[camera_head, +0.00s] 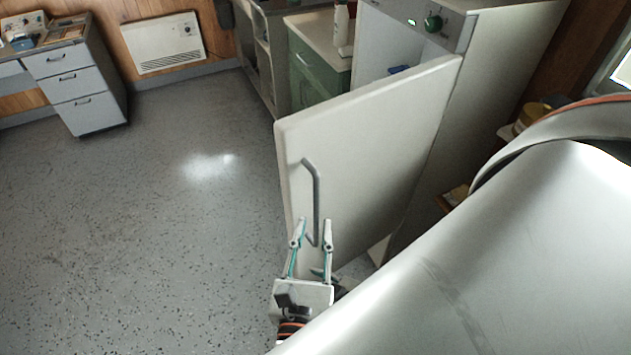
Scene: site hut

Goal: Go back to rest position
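The door stands swung out from a tall white cabinet (500,60) with a green knob. My own large pale arm link fills the lower right and hides part of the floor and cabinet base.
Grey speckled floor (150,230) is clear to the left. A grey drawer unit (78,85) stands at the upper left, beside a wall heater (163,43). A green cupboard (312,70) with a white bottle (341,24) on its top is behind the door.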

